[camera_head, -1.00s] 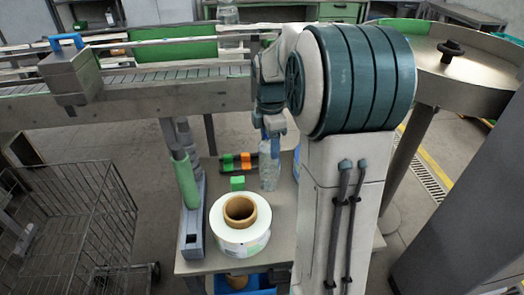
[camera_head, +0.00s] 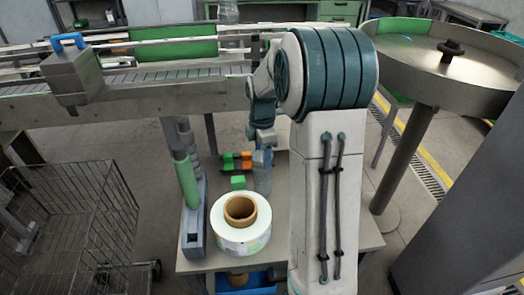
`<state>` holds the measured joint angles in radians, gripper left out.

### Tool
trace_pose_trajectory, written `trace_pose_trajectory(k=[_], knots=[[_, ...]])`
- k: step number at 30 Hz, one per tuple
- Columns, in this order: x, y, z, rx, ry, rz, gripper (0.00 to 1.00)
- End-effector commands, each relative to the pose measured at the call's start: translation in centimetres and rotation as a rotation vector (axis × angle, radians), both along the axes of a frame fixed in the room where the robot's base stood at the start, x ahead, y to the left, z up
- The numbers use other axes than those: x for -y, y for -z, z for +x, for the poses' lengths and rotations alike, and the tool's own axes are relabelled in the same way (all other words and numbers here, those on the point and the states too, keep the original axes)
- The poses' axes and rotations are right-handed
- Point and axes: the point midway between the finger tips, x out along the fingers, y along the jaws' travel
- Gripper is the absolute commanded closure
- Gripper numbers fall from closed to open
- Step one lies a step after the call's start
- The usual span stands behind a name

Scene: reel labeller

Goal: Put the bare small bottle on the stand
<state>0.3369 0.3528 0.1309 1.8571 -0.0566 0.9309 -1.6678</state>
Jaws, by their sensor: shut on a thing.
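A clear small bottle (camera_head: 263,180) is upright over the work table, just right of the label reel. My gripper (camera_head: 263,151) comes down from above and is shut on its upper part. The fingers and arm hide the bottle's top. I cannot tell whether its base touches the table. I see no label on it, but it is small and blurred. I cannot clearly make out which part is the stand; a grey upright fixture with a green roller (camera_head: 186,182) stands at the table's left edge.
The white label reel (camera_head: 241,225) with a brown core fills the table's front middle. Green and orange blocks (camera_head: 238,162) lie behind it. The conveyor (camera_head: 150,93) runs behind the table. A wire cart (camera_head: 75,215) is at left, a round steel table (camera_head: 455,60) at right.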

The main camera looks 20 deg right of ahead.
Motion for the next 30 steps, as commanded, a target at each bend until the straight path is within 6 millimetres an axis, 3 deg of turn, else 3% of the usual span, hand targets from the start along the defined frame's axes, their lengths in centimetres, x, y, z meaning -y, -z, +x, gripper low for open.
trace_pose_trajectory(k=[2, 3, 4, 17, 30], knots=[[0.0, 0.3, 0.0, 0.001, 0.0, 0.0, 1.0], [0.0, 0.2, 0.0, -0.001, 0.0, 0.0, 0.31], [0.0, 0.2, 0.0, -0.001, 0.0, 0.0, 0.23], [0.0, -0.8, 0.0, 0.002, 0.0, 0.0, 0.21], [0.0, -9.6, 0.0, 0.002, 0.0, 0.0, 0.21]])
